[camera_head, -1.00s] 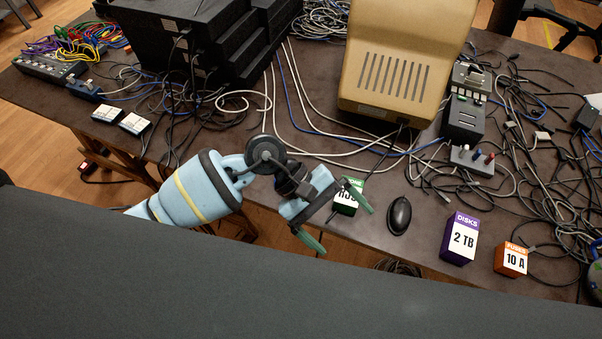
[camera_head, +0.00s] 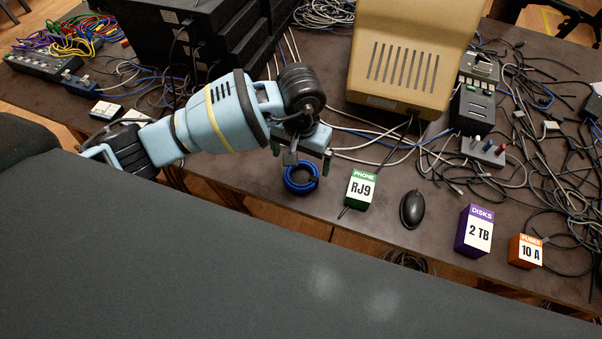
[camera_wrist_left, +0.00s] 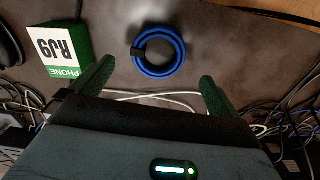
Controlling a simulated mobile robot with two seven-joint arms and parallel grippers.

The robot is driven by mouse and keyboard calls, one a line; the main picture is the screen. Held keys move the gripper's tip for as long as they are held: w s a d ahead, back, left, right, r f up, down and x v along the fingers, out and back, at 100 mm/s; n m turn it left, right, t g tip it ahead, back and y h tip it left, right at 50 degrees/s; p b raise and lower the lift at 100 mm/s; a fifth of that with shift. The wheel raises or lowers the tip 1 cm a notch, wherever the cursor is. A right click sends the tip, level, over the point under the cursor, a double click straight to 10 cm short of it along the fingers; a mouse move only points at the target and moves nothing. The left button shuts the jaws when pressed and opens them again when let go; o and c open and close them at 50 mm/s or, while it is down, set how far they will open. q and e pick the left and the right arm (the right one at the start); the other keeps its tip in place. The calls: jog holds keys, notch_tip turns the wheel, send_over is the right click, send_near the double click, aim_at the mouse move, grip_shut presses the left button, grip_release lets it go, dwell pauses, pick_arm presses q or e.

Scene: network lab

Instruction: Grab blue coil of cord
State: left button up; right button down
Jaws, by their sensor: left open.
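The blue coil of cord (camera_head: 301,190) lies flat as a ring near the table's front edge, left of the green-and-white RJ9 box. It also shows in the left wrist view (camera_wrist_left: 160,73), whole and just beyond the space between the fingertips. My left gripper (camera_head: 302,157) is open and empty above the table, just behind the coil in the head view. In the wrist view its two green fingers (camera_wrist_left: 155,74) are spread wider than the coil and appear not to touch it. My right gripper is not in view.
The RJ9 box (camera_head: 360,190) stands close right of the coil, then a black mouse (camera_head: 412,208), a purple disks box (camera_head: 475,232) and an orange box (camera_head: 525,252). A beige computer case (camera_head: 405,60) and loose cables lie behind. The table around the coil is mostly clear.

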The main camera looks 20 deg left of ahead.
aim_at(301, 178)
pick_arm(q)
jog(key=shift+f, duration=2.75)
jog(key=c, duration=0.8)
jog(key=shift+c, duration=0.7)
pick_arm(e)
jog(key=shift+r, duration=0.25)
pick_arm(q)
jog(key=shift+r, duration=0.1)
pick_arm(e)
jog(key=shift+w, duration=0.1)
pick_arm(q)
jog(key=shift+r, duration=0.5)
notch_tip(301, 178, up, 2)
jog(key=shift+w+r, duration=0.1)
jog(key=s+d+r+b, duration=0.1)
jog(key=s+d, duration=0.8)
jog(key=s, duration=0.3)
jog(key=shift+s+d+r, duration=0.35)
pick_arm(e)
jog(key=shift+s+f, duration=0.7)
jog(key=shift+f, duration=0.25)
